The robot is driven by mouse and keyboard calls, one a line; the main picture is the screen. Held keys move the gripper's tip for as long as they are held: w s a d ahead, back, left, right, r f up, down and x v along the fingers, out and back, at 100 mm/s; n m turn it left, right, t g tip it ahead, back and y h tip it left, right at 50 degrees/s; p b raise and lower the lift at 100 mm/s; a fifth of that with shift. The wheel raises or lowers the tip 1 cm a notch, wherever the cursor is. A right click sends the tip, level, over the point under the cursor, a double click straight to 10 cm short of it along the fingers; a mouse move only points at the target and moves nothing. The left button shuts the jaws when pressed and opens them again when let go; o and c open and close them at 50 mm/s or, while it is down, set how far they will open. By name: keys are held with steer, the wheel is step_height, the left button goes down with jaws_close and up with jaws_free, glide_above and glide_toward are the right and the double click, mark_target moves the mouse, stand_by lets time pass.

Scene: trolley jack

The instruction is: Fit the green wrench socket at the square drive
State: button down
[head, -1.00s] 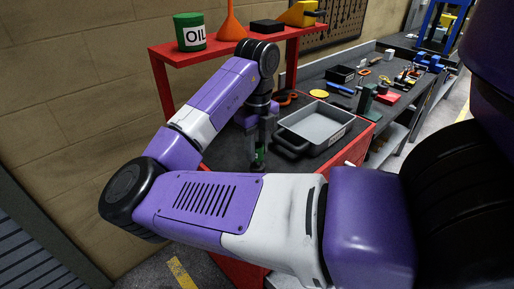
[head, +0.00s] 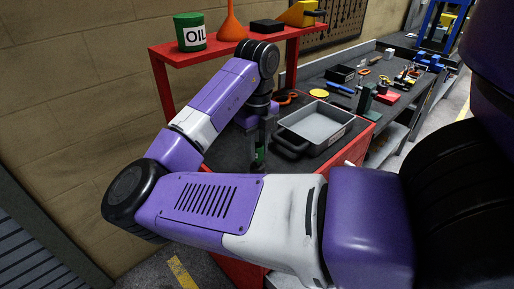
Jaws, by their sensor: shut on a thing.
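My gripper (head: 260,143) points down over the black top of the red cart, left of the grey tray. It is shut on a small green thing, likely the green wrench socket (head: 260,154), of which only a sliver shows between the fingers. A dark piece shows just below it, partly hidden behind my own forearm. I cannot make out the square drive, nor whether the socket touches anything.
A grey tray (head: 318,122) with a black handle stands right of my gripper. A cluttered workbench (head: 347,88) lies further back.

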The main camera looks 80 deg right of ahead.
steer(key=shift+f+b, duration=0.95)
steer(key=shift+f, duration=0.4)
steer(key=c, duration=0.9)
jaws_free()
steer(key=shift+c, duration=0.2)
steer(key=shift+r, duration=0.15)
step_height(320, 180, up, 8)
steer(key=shift+f, duration=0.2)
